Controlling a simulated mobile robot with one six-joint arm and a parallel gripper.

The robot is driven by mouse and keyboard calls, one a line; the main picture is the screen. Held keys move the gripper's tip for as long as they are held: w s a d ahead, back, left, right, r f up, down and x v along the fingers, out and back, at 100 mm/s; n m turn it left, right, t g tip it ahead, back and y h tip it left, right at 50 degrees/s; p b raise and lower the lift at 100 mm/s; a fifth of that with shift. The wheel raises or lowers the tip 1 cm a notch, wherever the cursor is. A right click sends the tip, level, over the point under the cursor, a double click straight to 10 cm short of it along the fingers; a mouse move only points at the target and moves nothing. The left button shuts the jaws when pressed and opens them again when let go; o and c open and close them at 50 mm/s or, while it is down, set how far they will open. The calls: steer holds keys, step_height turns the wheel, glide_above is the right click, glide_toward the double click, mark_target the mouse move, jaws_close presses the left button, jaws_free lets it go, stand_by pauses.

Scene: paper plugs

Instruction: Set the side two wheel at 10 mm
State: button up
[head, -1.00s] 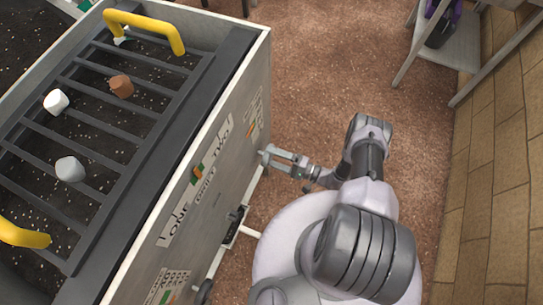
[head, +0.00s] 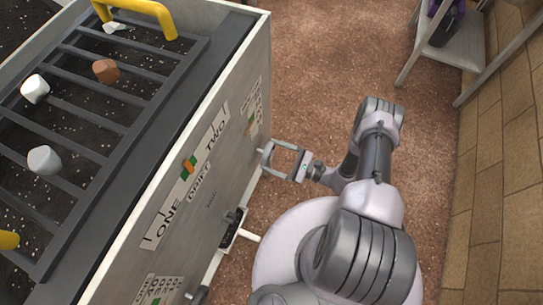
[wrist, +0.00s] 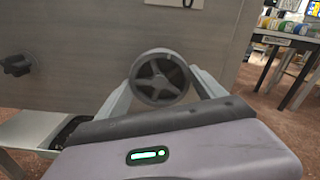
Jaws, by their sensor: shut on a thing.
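The wheel (wrist: 160,78) is a dark, round, spoked handwheel on the grey side panel of the machine (head: 230,165). In the wrist view it sits between the two fingers of my gripper (wrist: 160,84), which is shut on its rim from both sides. In the head view my gripper (head: 267,156) is at the lower far part of the panel, and the wheel is too small to make out there. A ONE/TWO strip (head: 188,178) with an orange and green mark is on the panel. A smaller scale plate (head: 252,117) has a similar mark; its reading is not legible.
A dark knob (wrist: 17,65) is on the panel left of the wheel. A white bar (head: 247,235) sticks out lower on the panel. A barred grate (head: 110,100) with several lumps tops the machine. A shelf (head: 455,60) stands far right; the brown floor between is clear.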

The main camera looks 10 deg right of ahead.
mark_target(271, 155)
steer(key=m+b, duration=0.2)
steer(key=m, duration=0.3)
steer(key=shift+f, duration=0.15)
steer(key=m, duration=0.5)
steer(key=shift+m, duration=0.4)
steer(key=o, duration=1.4)
steer(key=shift+v, duration=2)
